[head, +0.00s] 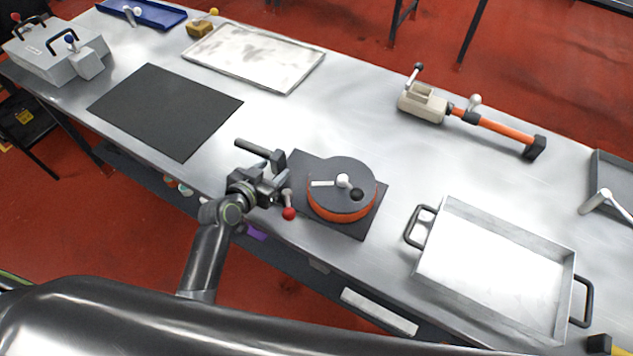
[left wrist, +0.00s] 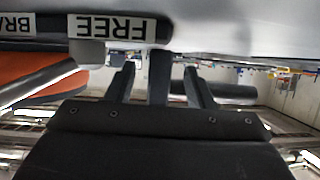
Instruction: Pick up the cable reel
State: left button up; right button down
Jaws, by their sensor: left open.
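The cable reel (head: 340,204) is a round drum with a dark grey top and an orange side, lying on a dark square mat (head: 370,224). A pale knob (head: 343,181) sits on its top. A lever with a red ball (head: 289,213) and a black bar handle (head: 257,148) are at its left side. My left gripper (head: 272,181) is open at this side, close to the handle. In the left wrist view, a dark post (left wrist: 160,75) stands between the open fingers, under a "FREE" label (left wrist: 111,27); contact cannot be told. The reel's orange side (left wrist: 40,75) shows at left. My right gripper is out of view.
A metal tray (head: 430,262) with black handles stands to the right of the reel. A black mat (head: 165,108) lies at left, and an orange-handled tool (head: 500,130) lies at back right. Bare table separates them. The table's front edge is close to the gripper.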

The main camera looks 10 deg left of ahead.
pick_arm(q)
jog(key=shift+x, duration=0.75)
grip_shut()
dwell(0.9)
jog(key=shift+w+r, duration=0.1)
jog(key=shift+r, duration=0.1)
